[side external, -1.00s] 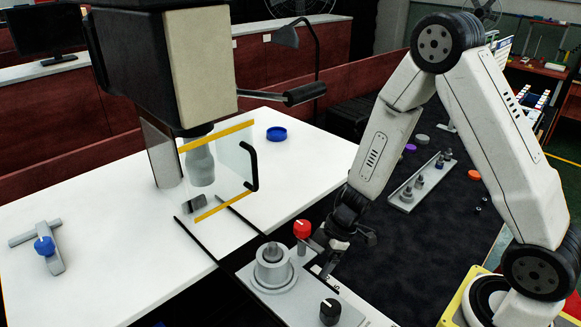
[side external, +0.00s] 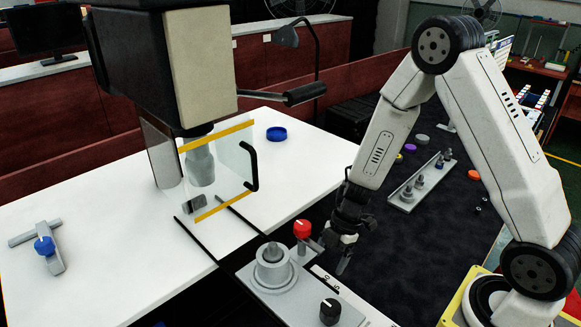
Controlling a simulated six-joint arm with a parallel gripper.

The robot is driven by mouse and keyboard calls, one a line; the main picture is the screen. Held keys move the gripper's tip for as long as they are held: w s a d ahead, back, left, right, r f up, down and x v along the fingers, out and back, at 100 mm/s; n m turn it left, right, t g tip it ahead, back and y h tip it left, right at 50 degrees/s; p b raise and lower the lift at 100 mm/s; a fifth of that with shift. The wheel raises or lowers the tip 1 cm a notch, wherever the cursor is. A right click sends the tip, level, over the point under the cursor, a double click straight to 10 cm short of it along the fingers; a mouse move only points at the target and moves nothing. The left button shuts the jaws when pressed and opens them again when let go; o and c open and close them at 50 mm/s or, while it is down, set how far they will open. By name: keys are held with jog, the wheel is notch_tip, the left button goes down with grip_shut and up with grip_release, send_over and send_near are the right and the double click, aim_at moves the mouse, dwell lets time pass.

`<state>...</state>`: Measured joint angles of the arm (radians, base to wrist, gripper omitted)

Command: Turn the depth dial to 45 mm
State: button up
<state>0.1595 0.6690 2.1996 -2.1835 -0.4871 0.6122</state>
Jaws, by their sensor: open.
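A red knob (side external: 302,229) with a pale mark on top stands at the back of the grey fixture plate. A black knob (side external: 330,311) with a white mark sits at the plate's front right. A round stepped grey piece (side external: 272,267) stands between them, to the left.
The drill press's clear guard (side external: 220,168) with yellow edges stands over the white table (side external: 110,245). A blue knob (side external: 45,246) on a grey clamp is at far left. A grey rack with pegs (side external: 408,192) and coloured discs lie on the dark conveyor (side external: 420,240).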

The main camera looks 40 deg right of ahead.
jog(key=shift+x, duration=3.6)
grip_shut()
